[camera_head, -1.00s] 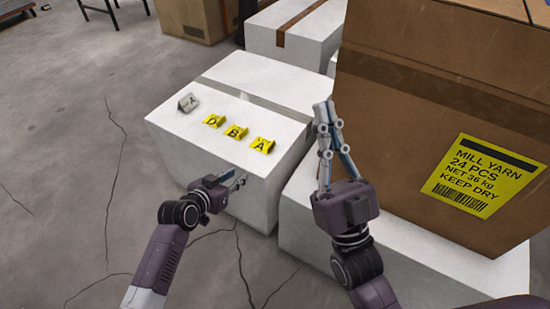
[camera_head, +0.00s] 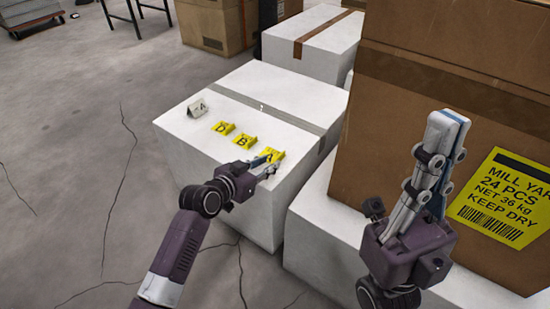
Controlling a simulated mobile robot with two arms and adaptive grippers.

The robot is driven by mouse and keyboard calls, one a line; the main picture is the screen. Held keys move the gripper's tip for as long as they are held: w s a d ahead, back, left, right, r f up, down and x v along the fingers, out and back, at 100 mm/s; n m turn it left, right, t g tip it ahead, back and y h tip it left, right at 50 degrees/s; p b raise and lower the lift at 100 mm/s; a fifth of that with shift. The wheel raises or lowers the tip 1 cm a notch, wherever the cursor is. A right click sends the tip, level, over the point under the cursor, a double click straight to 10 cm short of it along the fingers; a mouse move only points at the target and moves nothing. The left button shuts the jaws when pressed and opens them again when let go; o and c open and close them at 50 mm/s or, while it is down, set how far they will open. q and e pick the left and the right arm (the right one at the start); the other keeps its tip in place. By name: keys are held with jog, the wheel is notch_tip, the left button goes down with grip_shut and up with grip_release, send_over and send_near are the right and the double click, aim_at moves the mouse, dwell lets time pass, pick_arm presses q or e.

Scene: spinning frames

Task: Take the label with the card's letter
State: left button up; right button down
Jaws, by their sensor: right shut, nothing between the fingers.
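A grey-white card (camera_head: 198,108) with the letter A stands folded at the far left of the white box top (camera_head: 208,88). Three yellow labels lie in a slanting row nearer me: D (camera_head: 223,128), B (camera_head: 244,141) and A (camera_head: 274,154). My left gripper (camera_head: 271,165) is at the near edge of the box, right at the yellow A label, and partly covers it. Its fingers look apart; I cannot tell whether they touch the label. My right gripper (camera_head: 443,130) is shut and empty, pointing up in front of the brown carton.
A large brown carton (camera_head: 390,120) with a yellow "MILL YARN" sticker (camera_head: 505,200) stands on a white box (camera_head: 320,235) at the right. Another white box (camera_head: 310,45) stands behind. The cracked floor (camera_head: 70,180) at the left is clear.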

aim_at(276, 159)
pick_arm(q)
jog(key=b+x, duration=0.2)
jog(key=x, duration=0.2)
jog(key=shift+w+d+f+b, duration=0.15)
jog(key=shift+d+f+b, duration=0.05)
jog(key=shift+b, duration=0.2)
jog(key=shift+w+d, duration=0.15)
jog(key=shift+w, duration=0.1)
grip_shut()
